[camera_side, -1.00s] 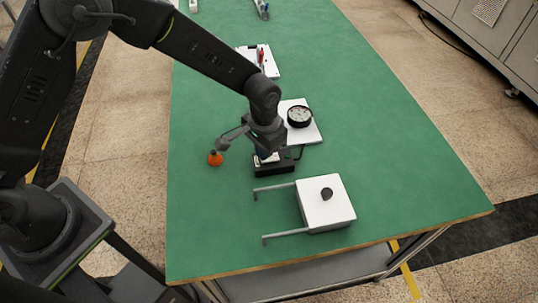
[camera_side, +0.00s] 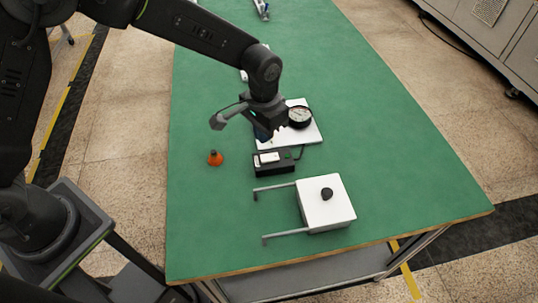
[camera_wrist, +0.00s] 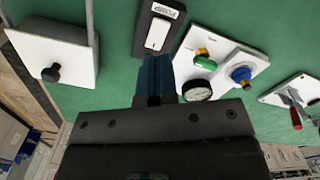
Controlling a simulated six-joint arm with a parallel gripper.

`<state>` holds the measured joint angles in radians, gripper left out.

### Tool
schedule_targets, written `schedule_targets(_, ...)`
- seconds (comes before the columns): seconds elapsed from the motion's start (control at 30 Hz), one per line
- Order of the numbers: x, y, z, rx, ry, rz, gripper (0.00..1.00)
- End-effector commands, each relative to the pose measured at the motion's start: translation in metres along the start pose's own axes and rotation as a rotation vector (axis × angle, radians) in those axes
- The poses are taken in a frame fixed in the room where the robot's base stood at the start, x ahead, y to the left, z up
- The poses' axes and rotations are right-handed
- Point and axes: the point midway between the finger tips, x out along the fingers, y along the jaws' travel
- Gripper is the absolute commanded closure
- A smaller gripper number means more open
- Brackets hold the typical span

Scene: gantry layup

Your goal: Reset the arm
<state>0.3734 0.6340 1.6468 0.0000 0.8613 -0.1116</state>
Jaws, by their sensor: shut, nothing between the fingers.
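My gripper (camera_side: 264,134) is shut and empty, hanging above the green table. In the side view it is over the near-left part of the white gauge plate and just behind the black switch box (camera_side: 272,163), apart from it. In the wrist view its blue fingers (camera_wrist: 157,72) are together, just below the box's white rocker (camera_wrist: 157,34) in the picture. My forearm hides part of the table's far side.
A white box with a black knob (camera_side: 326,193) and two rods stands at the near right. A gauge (camera_side: 299,117) sits on the white plate. An orange object (camera_side: 215,158) lies left. A red-lever panel (camera_wrist: 293,115) shows in the wrist view. The table's left front is clear.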

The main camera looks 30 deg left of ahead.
Motion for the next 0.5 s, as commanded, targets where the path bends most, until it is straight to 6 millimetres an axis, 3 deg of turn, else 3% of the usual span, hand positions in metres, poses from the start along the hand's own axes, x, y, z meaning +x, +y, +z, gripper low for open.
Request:
schedule_targets(0.33,-0.006,-0.003,0.001,-0.004,0.008,0.001,1.0)
schedule_targets(0.5,-0.052,-0.023,0.017,-0.035,0.066,0.005,1.0)
